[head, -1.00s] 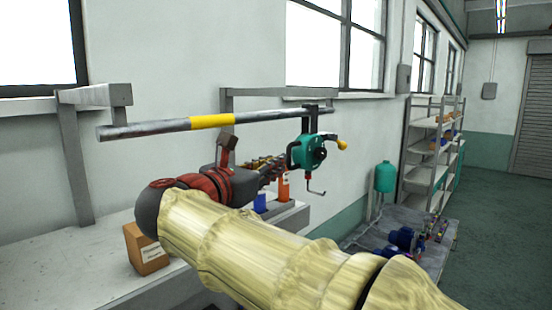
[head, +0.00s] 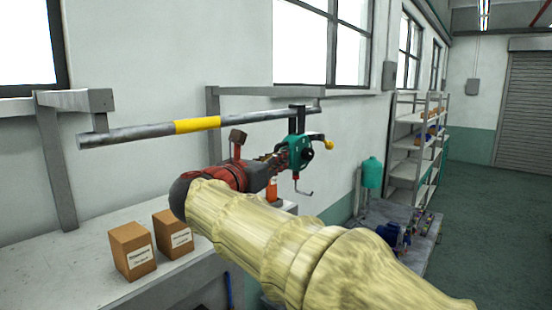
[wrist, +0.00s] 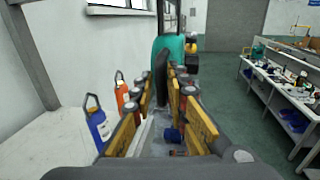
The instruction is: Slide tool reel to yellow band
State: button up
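The teal tool reel (head: 300,152) hangs by a dark hanger from a grey rail (head: 130,133), near the rail's right end. It has a yellow knob on its right and a crank below. The yellow band (head: 198,125) wraps the rail well to the left of the reel. My gripper (head: 280,160) is at the reel's left side. In the wrist view, the reel (wrist: 175,43) stands just beyond the fingertips. A dark curved part of it (wrist: 162,75) shows between the fingers, which look apart; contact is unclear.
Two cardboard boxes (head: 132,250) stand on the bench below the rail. An orange bottle (wrist: 122,92) and a blue bottle (wrist: 98,125) stand left of my gripper in the wrist view. A wall bracket (head: 75,102) stands near the rail's left end.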

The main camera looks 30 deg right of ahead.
jog(key=shift+c, duration=0.2)
grip_shut()
dwell(0.6)
